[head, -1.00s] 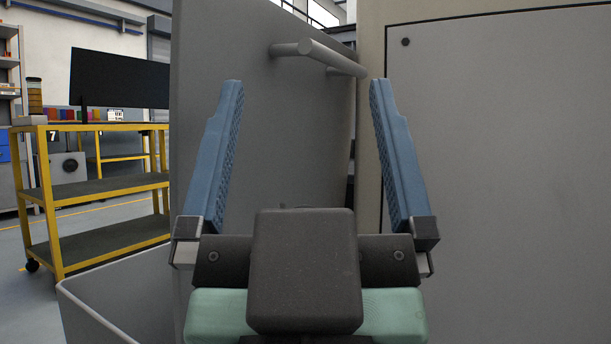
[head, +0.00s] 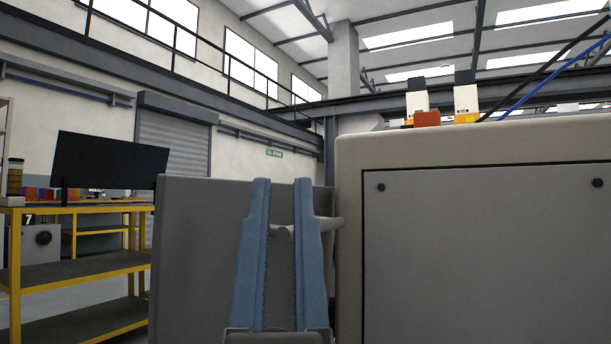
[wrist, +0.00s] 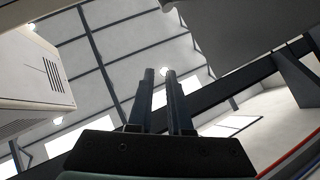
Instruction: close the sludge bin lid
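The sludge bin lid (head: 195,255) is a flat grey panel standing upright in the head view, left of the grey and cream cabinet. Its bar handle (head: 330,223) shows partly behind the fingers of my gripper (head: 283,184). The blue fingers point up in front of the lid, close together with a narrow gap. The handle shows through the gap, behind the fingers rather than clearly between them. In the wrist view, I see nothing held between the fingertips (wrist: 160,70); a grey panel, perhaps the lid (wrist: 245,30), is at the upper right. The bin's body is out of view.
A large cabinet (head: 475,250) stands close on the right, beside the lid. A yellow shelf cart (head: 80,268) is at the left, with a dark monitor (head: 108,160) above it. The space above the lid is open.

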